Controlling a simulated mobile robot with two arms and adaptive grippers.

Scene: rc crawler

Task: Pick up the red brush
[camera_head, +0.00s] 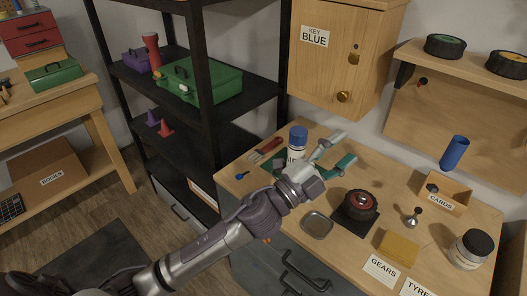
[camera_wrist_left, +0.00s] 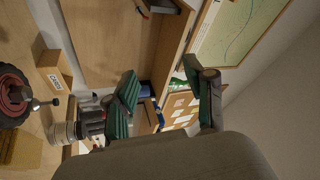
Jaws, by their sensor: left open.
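A small red-handled brush (camera_head: 268,146) lies at the back left of the wooden workbench, left of a white bottle with a blue cap. My left gripper (camera_head: 347,147) reaches over the bench to the right of that bottle, with its two teal-padded fingers spread apart and nothing between them. The gripper also shows open in the left wrist view (camera_wrist_left: 168,100), turned toward the wall and shelf. The brush does not show in the wrist view. My right gripper is not in view.
The blue-capped bottle (camera_head: 297,141) stands between brush and gripper. A small blue item (camera_head: 242,176) lies near the bench's left edge. A wheel (camera_head: 360,204), metal tray (camera_head: 317,225), yellow sponge (camera_head: 398,248) and cards box (camera_head: 446,194) occupy the bench. A wooden cabinet (camera_head: 335,75) hangs above.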

